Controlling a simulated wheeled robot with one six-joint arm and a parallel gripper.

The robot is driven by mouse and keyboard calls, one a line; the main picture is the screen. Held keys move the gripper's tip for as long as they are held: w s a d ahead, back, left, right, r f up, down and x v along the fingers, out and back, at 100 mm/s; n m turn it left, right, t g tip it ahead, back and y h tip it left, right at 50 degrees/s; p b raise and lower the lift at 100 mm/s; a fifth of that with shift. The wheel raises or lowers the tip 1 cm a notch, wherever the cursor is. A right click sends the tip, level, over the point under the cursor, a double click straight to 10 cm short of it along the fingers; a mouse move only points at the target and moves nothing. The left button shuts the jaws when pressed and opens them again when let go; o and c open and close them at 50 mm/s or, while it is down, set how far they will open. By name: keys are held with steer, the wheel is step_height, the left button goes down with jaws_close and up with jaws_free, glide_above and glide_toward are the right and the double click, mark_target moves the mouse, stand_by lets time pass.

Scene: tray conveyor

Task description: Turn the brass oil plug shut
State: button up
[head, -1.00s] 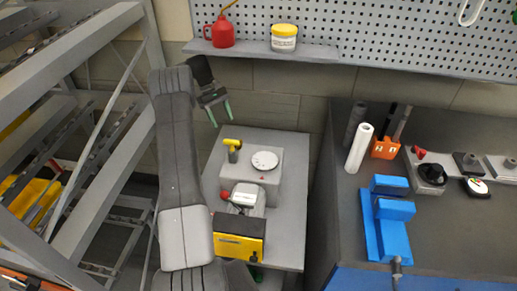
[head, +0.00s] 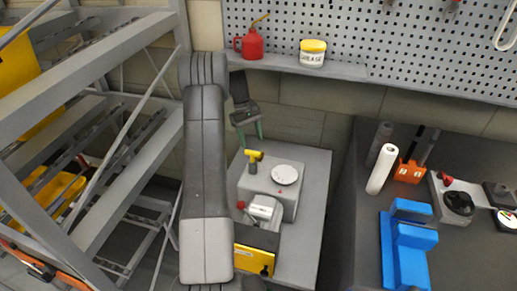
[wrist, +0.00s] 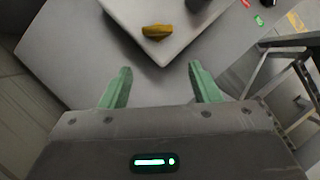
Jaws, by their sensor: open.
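The brass oil plug (head: 254,156) is a yellow T-shaped handle on a short grey neck at the back left corner of a grey machine housing. In the wrist view its golden bar (wrist: 157,32) lies ahead of the fingertips, slightly tilted and centred between them. My gripper (head: 250,131) is open, with green fingers pointing down, behind and above the plug in the head view. Its spread, empty fingers also show in the wrist view (wrist: 160,70), apart from the plug. The plug's thread is hidden.
The grey housing (head: 287,205) carries a white round dial (head: 285,174) right of the plug. A yellow-black box (head: 255,258) sits in front on the grey stand (head: 312,190). A metal rack (head: 95,60) is left; a shelf (head: 345,70) with a red oil can (head: 250,43) is behind.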

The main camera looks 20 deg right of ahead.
steer(key=s, duration=0.2)
steer(key=s+d, duration=0.1)
steer(key=shift+s+r+p, duration=0.1)
steer(key=shift+s+p, duration=0.2)
steer(key=shift+s, duration=0.1)
steer(key=shift+p+x, duration=0.3)
steer(key=shift+x, duration=0.75)
steer(key=shift+s+f, duration=0.15)
steer(key=shift+f, duration=0.35)
steer(key=c, duration=1)
